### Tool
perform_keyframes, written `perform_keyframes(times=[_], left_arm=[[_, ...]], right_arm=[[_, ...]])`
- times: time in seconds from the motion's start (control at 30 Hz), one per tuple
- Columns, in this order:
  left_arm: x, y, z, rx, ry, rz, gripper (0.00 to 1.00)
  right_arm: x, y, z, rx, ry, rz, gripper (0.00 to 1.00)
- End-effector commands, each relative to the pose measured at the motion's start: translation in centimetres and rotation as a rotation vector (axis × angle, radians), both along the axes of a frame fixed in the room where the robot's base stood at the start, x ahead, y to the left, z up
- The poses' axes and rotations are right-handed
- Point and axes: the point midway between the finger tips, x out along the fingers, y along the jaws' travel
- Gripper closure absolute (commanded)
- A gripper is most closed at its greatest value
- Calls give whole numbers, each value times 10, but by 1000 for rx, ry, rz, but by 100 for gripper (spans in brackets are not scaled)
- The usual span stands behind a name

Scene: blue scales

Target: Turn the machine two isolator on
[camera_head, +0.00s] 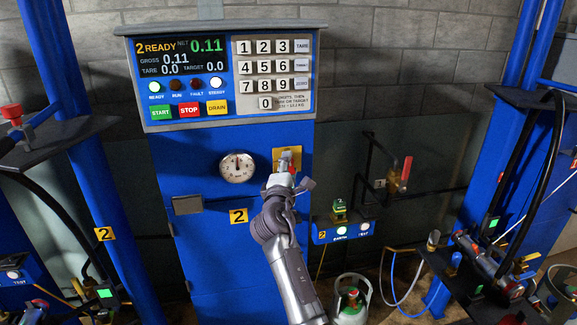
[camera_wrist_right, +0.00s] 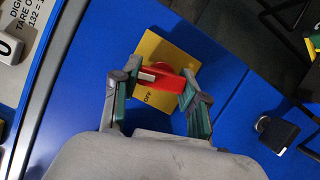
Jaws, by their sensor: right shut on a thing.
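The machine two isolator is a red rotary knob (camera_wrist_right: 168,84) on a yellow plate (camera_wrist_right: 150,50), set in the blue cabinet front. In the wrist view a white mark shows on the knob, and the word OFF is readable on the plate. My right gripper (camera_wrist_right: 158,88) has a finger on each side of the knob and is shut on it. In the head view the gripper (camera_head: 287,172) covers most of the knob, and the yellow plate (camera_head: 277,155) shows behind it. My left gripper is not in view.
Above is the control panel (camera_head: 222,75), reading "2 READY". A round gauge (camera_head: 237,167) sits left of the isolator. A small blue box with lit lamps (camera_head: 343,231) and a red-handled valve (camera_head: 405,172) are to the right. Blue posts with shelves stand at both sides.

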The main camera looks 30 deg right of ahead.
Motion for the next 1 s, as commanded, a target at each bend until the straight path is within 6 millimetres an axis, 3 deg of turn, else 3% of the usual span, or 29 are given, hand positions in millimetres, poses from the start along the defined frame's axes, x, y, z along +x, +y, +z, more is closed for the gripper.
perform_keyframes(times=[0.4, 1.0], left_arm=[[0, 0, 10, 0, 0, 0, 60], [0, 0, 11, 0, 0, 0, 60]], right_arm=[[0, -1, 0, 218, -53, -1, 91], [0, -1, -1, 264, -64, -2, 91]])
